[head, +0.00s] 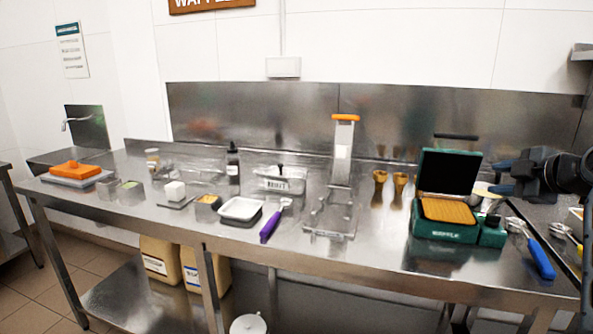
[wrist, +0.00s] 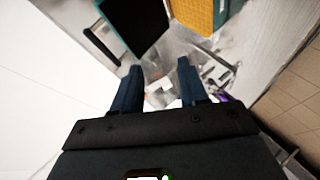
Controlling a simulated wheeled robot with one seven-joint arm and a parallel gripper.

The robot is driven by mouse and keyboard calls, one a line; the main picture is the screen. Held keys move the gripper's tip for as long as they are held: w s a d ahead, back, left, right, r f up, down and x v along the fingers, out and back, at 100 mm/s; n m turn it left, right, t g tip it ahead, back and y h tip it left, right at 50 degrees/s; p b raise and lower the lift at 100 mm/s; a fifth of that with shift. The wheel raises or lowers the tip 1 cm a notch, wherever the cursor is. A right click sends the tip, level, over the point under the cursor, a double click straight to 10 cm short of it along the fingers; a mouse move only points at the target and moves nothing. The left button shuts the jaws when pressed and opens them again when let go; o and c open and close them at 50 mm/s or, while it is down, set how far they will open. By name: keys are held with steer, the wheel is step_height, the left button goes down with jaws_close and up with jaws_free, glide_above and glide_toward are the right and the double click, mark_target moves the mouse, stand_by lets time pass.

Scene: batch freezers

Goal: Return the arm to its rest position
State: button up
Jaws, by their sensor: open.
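My gripper (head: 494,178) is at the right in the head view, in the air beside the waffle maker (head: 452,232). Its two dark blue fingers point left. In the wrist view my gripper (wrist: 159,68) shows its fingers spread apart with nothing between them. The waffle maker is green with its lid up, and a golden waffle (head: 447,211) lies on its lower plate. The waffle also shows at the top of the wrist view (wrist: 193,14), with the dark inside of the lid (wrist: 134,22) to its left.
The steel counter (head: 385,262) also carries a blue-handled tool (head: 540,258), a purple-handled tool (head: 272,225), a metal stand with an orange top (head: 345,118), a white tray (head: 240,211) and an orange block (head: 76,169). A steel backsplash (head: 260,125) rises behind.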

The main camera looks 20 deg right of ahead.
steer(key=s+a+f+m, duration=0.2)
steer(key=a+f, duration=0.4)
steer(key=f, duration=0.3)
steer(key=s+a+f+m, duration=0.2)
steer(key=a+f+m, duration=0.1)
steer(key=a+f, duration=0.45)
steer(key=s+a+f+m, duration=0.3)
steer(key=s+a+f, duration=0.6)
steer(key=s+a, duration=0.25)
steer(key=s+a+m+t, duration=0.1)
steer(key=s+a, duration=0.3)
steer(key=s, duration=0.3)
steer(key=s+a+m, duration=0.1)
steer(key=s+a, duration=0.2)
steer(key=s, duration=0.5)
steer(key=s+a+r+m+y, duration=0.1)
steer(key=s+a+r, duration=0.1)
steer(key=s, duration=0.4)
steer(key=s+a+r+m+t+y, duration=0.1)
steer(key=s+a+r, duration=0.1)
steer(key=s+r, duration=0.3)
steer(key=s, duration=0.2)
steer(key=shift+s+a+r, duration=0.25)
steer(key=shift+s+a, duration=0.05)
steer(key=shift+a, duration=0.1)
